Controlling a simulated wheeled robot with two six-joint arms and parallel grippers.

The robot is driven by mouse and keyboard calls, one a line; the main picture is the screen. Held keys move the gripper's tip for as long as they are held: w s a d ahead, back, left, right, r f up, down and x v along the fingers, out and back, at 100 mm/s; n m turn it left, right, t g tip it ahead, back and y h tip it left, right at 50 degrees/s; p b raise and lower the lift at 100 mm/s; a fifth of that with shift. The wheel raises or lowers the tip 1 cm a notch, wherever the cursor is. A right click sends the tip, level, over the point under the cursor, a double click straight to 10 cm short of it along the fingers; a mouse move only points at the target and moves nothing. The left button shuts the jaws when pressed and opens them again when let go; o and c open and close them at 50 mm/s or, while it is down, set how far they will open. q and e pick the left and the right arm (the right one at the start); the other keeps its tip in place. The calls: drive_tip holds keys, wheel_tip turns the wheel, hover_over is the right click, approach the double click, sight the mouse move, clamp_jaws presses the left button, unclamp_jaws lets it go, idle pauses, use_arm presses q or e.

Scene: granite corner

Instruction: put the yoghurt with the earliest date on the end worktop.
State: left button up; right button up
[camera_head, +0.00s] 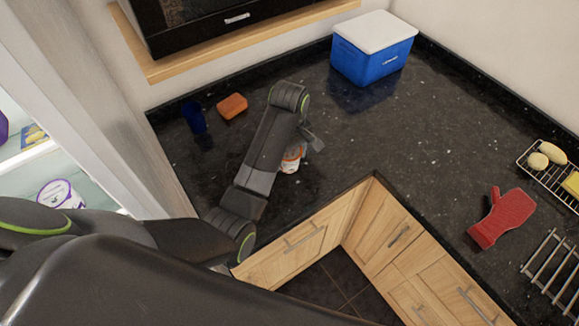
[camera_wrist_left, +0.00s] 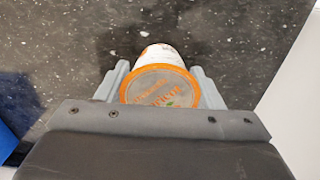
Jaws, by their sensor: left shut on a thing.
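My left gripper (camera_head: 304,147) is over the dark granite worktop (camera_head: 360,140), shut on a white and orange yoghurt pot (camera_head: 291,161). The arm hides part of the pot in the head view. In the left wrist view the pot (camera_wrist_left: 162,86) sits between the two grey fingers, its orange-rimmed lid facing the camera. The print on the lid is too small to read as a date. I cannot tell whether the pot touches the worktop. A white and purple tub (camera_head: 60,194) stands on a shelf at the left. My right gripper is not in view.
A blue cool box (camera_head: 370,62), an orange sponge-like block (camera_head: 232,106) and a dark blue item (camera_head: 194,117) stand at the back. A red mitt (camera_head: 502,217), a wire rack (camera_head: 538,178) and a metal trivet (camera_head: 552,268) lie at the right. The middle of the worktop is clear.

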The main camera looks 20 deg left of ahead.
sight(290, 168)
use_arm(q)
drive_tip(key=f+b, duration=0.1)
drive_tip(key=w+f, duration=0.1)
drive_tip(key=shift+a+f+b, duration=0.15)
drive_tip(key=shift+f+b, duration=0.15)
drive_tip(key=shift+b, duration=0.05)
drive_tip(key=f, duration=0.1)
drive_tip(key=s+f+p, duration=0.1)
drive_tip(key=shift+d+f, duration=0.25)
drive_tip(key=shift+f, duration=0.05)
drive_tip(key=shift+s+f, duration=0.1)
drive_tip(key=shift+f, duration=0.2)
drive_tip(key=f, duration=0.2)
drive_tip(key=f+p, duration=0.1)
drive_tip(key=shift+w+a+f, duration=0.15)
drive_tip(key=shift+w, duration=0.1)
drive_tip(key=shift+f, duration=0.35)
drive_tip(key=o, duration=1.2)
drive_tip(key=shift+f, duration=0.15)
drive_tip(key=shift+c, duration=0.2)
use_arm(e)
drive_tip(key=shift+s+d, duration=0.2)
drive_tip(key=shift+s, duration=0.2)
